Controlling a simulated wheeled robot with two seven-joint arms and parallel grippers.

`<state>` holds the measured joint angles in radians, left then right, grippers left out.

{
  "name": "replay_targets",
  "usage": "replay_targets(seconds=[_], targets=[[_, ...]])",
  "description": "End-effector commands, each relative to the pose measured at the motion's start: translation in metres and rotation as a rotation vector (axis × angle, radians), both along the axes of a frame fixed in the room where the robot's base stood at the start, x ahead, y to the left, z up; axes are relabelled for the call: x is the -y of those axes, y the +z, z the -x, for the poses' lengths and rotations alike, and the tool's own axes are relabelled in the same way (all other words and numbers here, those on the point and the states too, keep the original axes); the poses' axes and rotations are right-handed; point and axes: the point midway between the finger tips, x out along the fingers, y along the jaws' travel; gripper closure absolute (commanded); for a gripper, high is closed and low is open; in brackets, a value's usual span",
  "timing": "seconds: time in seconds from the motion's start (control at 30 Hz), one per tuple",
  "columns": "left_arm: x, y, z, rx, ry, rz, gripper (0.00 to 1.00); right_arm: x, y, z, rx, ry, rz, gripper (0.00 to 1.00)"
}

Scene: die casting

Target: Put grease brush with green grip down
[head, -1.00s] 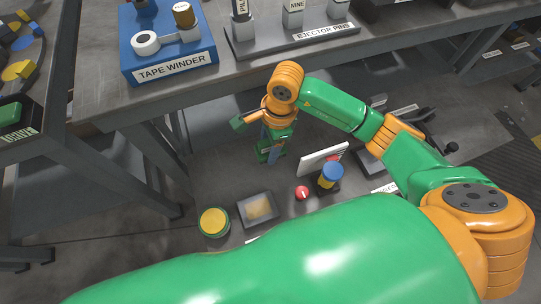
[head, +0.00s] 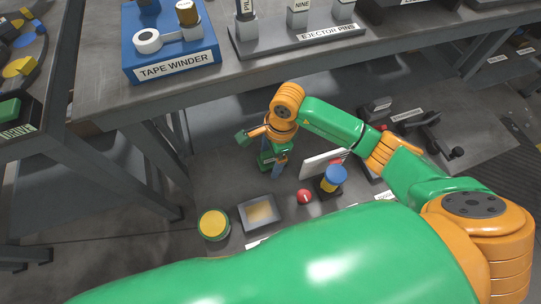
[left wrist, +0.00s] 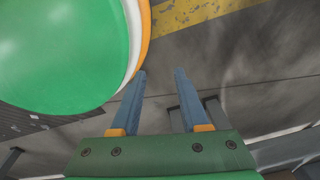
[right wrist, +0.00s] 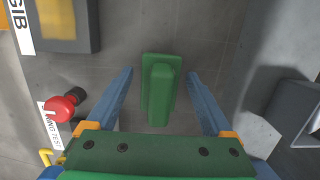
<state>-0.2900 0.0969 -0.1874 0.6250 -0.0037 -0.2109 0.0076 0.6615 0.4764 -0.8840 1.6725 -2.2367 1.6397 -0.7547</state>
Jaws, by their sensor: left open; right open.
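The green grip of the brush (right wrist: 160,92) shows in the right wrist view, a green block with a raised middle. It lies between the spread fingers of my right gripper (right wrist: 162,95), with clear gaps on both sides. Its bristles are not visible. In the head view my right gripper (head: 271,160) points down low over the grey surface under the bench, with green beside its fingers. My left gripper (left wrist: 160,85) is open and empty in the left wrist view, above the floor; I cannot make it out in the head view.
A grey tray with a tan filling (head: 260,213), a green tin with a yellow top (head: 213,224), a red ball (head: 304,196) and a blue-topped object (head: 333,179) stand nearby. The bench with the blue tape winder (head: 171,45) is above and behind.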

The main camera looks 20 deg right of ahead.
Motion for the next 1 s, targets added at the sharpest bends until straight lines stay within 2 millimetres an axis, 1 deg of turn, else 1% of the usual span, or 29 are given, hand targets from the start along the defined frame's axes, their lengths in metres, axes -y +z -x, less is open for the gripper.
replay_targets(seconds=[0.07,0.13,0.27,0.3,0.4,0.5,0.6,0.67,1.0], targets=[[0.0,0.007,0.0,0.0,-0.001,0.0,0.55,0.0,0.007,0.0,-0.001,0.0,-0.001,0.14],[0.0,0.008,0.0,-0.002,-0.002,0.0,0.55,0.002,0.018,-0.001,0.004,0.0,-0.001,0.14],[0.002,0.015,0.002,-0.008,-0.006,0.003,0.55,0.008,0.056,-0.002,0.007,0.001,0.001,0.14],[0.004,0.016,0.003,-0.011,-0.007,0.005,0.55,0.01,0.067,-0.002,0.007,0.001,0.001,0.14],[0.011,0.019,0.006,-0.018,-0.01,0.016,0.55,0.014,0.093,-0.002,0.005,0.0,0.001,0.14],[0.016,0.02,0.009,-0.024,-0.012,0.023,0.55,0.017,0.11,-0.001,0.004,-0.001,0.0,0.14],[0.017,0.02,0.01,-0.026,-0.014,0.025,0.55,0.018,0.12,-0.001,0.001,0.0,0.001,0.14],[0.016,0.02,0.011,-0.026,-0.015,0.025,0.55,0.019,0.122,-0.001,0.0,0.0,0.0,0.14],[0.013,0.02,0.011,-0.026,-0.011,0.019,0.55,0.018,0.122,0.0,-0.001,0.0,0.0,0.14]])
